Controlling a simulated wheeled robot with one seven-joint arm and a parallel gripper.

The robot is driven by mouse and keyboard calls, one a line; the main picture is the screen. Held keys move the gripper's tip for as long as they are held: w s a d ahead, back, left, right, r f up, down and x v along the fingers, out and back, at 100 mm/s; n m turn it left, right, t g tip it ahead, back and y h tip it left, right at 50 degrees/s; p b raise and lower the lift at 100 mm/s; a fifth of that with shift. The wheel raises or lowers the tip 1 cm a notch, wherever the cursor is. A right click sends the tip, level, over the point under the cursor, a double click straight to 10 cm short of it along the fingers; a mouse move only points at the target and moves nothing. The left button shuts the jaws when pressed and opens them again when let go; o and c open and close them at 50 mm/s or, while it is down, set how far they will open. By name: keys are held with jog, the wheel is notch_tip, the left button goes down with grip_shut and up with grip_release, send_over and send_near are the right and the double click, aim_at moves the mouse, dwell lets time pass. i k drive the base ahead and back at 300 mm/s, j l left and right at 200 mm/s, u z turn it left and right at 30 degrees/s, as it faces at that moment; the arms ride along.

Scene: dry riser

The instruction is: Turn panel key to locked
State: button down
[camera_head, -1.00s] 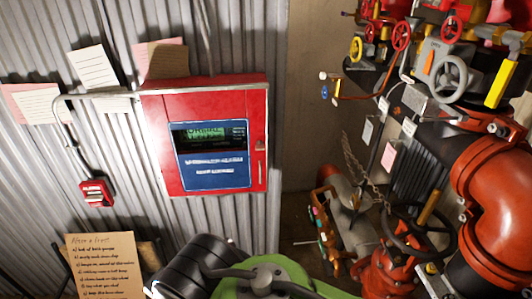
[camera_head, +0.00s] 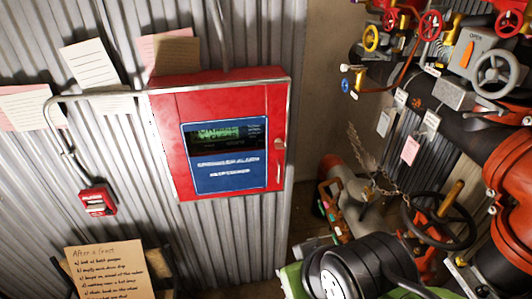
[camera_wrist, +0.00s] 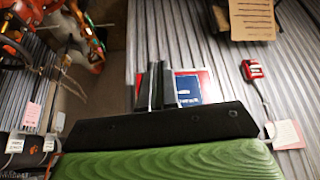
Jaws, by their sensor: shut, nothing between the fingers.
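The red alarm panel (camera_head: 165,150) hangs on the corrugated wall, with a blue face (camera_head: 225,178) and a small lit green screen. A small light key or lock fitting (camera_head: 279,145) sits on its right edge, above a slim handle. It is too small to tell which way the key is turned. In the wrist view the panel (camera_wrist: 205,76) is partly hidden behind my gripper (camera_wrist: 157,68). The gripper's fingers are together and empty, apart from the panel as far as I can see. I cannot make out the key there.
A red pull station (camera_head: 97,201) is on the wall at left, joined by grey conduit. Paper notes (camera_head: 88,63) are around the panel. A handwritten sheet (camera_head: 105,270) stands below. Red pipes and valves with handwheels (camera_head: 440,220) crowd the right side.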

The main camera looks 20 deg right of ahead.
aim_at(278, 145)
jog(key=j+u, duration=0.55)
jog(key=u, duration=0.2)
jog(key=i+j+u, duration=0.15)
jog(key=u, duration=0.2)
